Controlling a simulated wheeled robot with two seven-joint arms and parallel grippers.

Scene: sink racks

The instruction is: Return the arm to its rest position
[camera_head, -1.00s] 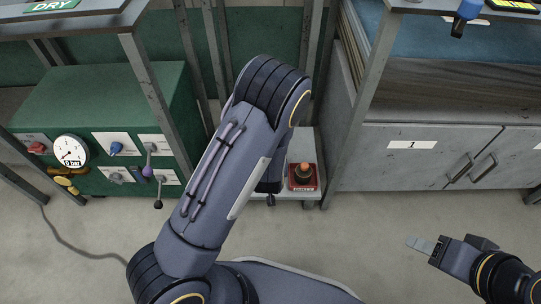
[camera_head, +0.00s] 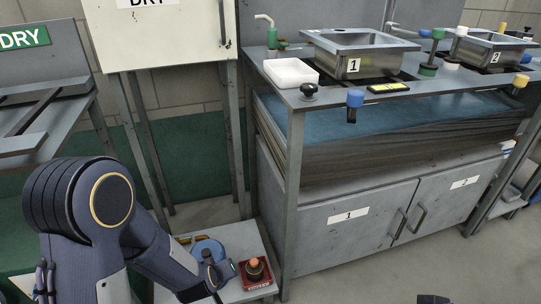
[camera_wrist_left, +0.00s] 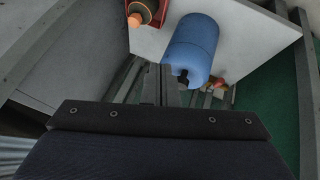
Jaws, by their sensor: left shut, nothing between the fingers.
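My left arm comes in from the left in the head view, bent at a large dark joint, with its wrist (camera_head: 210,276) hanging over a low grey shelf. In the left wrist view my left gripper (camera_wrist_left: 161,84) is shut and empty. Its fingertips show just below a blue cylinder (camera_wrist_left: 190,50); whether they touch it I cannot tell. A small dark part (camera_head: 432,299) at the bottom edge of the head view looks like my right gripper; most of it is cut off.
A red box with an orange-topped button (camera_head: 255,271) sits on the low shelf (camera_head: 238,238) beside my left wrist. The bench (camera_head: 285,85) with sinks and a grey cabinet (camera_head: 340,225) stands to the right. A white DRY cabinet (camera_head: 165,40) is behind. Floor is open at lower right.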

